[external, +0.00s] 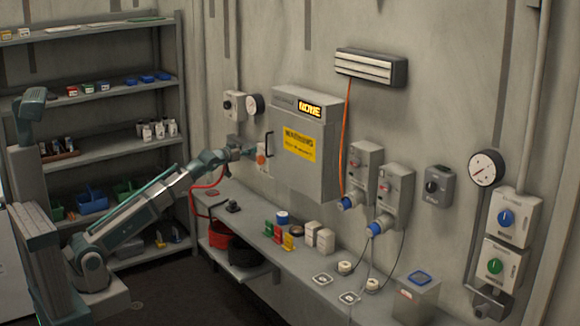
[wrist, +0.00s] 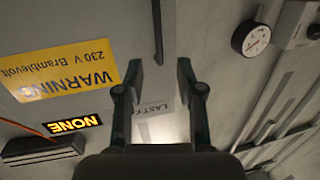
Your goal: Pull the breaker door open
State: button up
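The breaker door (external: 302,163) is the front of a grey wall cabinet with a yellow warning label. It looks shut. Its dark upright handle (external: 268,145) is at the door's left edge. In the wrist view, which is upside down, the door (wrist: 75,30) fills the left side and the handle (wrist: 158,32) is a thin dark bar at top centre. My gripper (wrist: 160,72) is open and empty, and the bar lies in line with the gap between its fingers. In the external view my gripper (external: 250,152) is just left of the handle; contact cannot be told.
A lit sign (external: 310,108) sits above the label. A round gauge (external: 255,104) and a switch box (external: 234,105) are left of the cabinet. A bench (external: 320,265) with small objects runs below. Shelves (external: 100,91) stand behind my arm. Two plug boxes (external: 365,170) are right of the cabinet.

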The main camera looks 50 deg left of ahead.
jog(key=r+p, duration=0.1)
jog(key=p, duration=0.2)
send_over(267, 154)
jog(key=shift+w+a+t, duration=0.15)
jog(key=shift+a+t, duration=0.1)
jog(key=shift+t, duration=0.05)
jog(key=shift+c, duration=0.3)
grip_shut()
